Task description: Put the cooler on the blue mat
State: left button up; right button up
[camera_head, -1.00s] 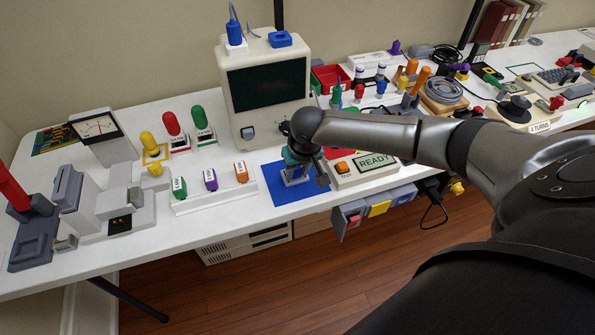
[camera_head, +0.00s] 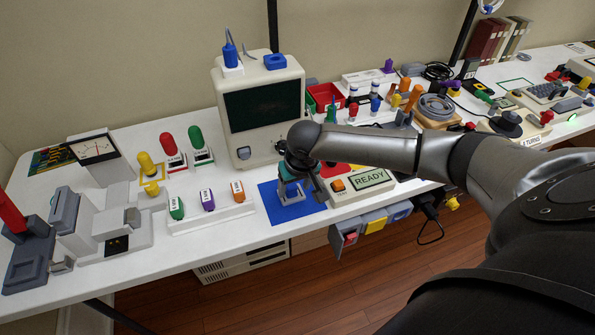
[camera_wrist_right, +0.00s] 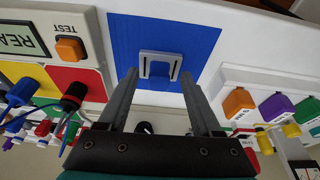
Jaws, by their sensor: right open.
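The blue mat (camera_head: 313,206) lies at the front edge of the white table, below the old monitor. A small light grey slotted block, which looks like the cooler (camera_head: 291,196), sits on the mat. My left gripper is not in view.
A READY panel (camera_head: 362,185) with an orange TEST button stands right of the mat. A white rack (camera_head: 200,216) with green, purple and orange plugs stands left. The monitor (camera_head: 262,105) stands behind. Small bins (camera_head: 372,222) hang under the table edge.

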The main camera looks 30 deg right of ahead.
jog(key=p+v, duration=0.2)
jog(key=v, duration=0.8)
jog(key=shift+p, duration=0.4)
